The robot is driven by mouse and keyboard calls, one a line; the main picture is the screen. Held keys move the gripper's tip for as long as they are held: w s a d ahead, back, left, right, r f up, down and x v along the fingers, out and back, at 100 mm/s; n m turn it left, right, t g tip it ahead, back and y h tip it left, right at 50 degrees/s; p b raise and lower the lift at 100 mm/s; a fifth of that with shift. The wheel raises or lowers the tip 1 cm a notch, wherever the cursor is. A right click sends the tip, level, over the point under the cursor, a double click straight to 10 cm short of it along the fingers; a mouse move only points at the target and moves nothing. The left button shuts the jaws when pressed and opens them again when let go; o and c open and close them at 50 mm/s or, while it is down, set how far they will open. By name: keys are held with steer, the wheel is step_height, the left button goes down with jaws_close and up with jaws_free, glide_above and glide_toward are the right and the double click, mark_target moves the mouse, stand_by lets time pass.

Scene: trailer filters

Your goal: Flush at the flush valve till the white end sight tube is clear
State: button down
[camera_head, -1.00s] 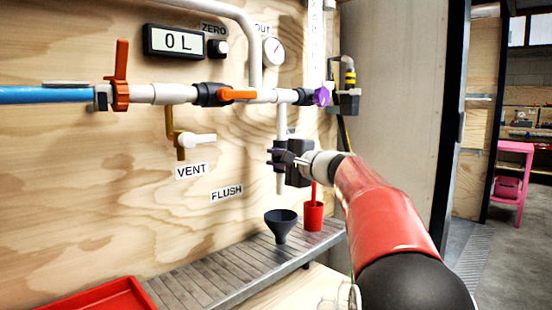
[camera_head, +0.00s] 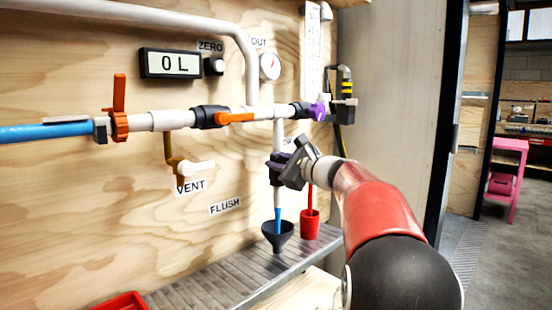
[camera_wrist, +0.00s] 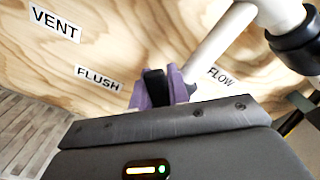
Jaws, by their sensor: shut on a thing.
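My gripper (camera_head: 288,168) is shut on the purple flush valve (camera_head: 274,167), on the vertical white pipe below the main line. In the wrist view the purple handle (camera_wrist: 178,86) shows with a black finger (camera_wrist: 155,87) against it; my gripper body covers the rest. Below the valve is a short pale sight tube (camera_head: 277,197). A blue stream (camera_head: 278,221) runs from its lower end into the dark funnel (camera_head: 278,236). Whether the tube itself is clear is too small to tell. The display (camera_head: 171,64) reads 0 L.
A red cup (camera_head: 310,227) with a red stick stands right of the funnel on the grey slatted shelf (camera_head: 205,288). A red tray (camera_head: 122,302) is at lower left.

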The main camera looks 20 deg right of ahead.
stand_by(0.4)
steer(key=c, duration=1.3)
jaws_free()
steer(key=shift+c, duration=0.2)
steer(key=shift+r, duration=0.15)
steer(key=shift+d, duration=0.1)
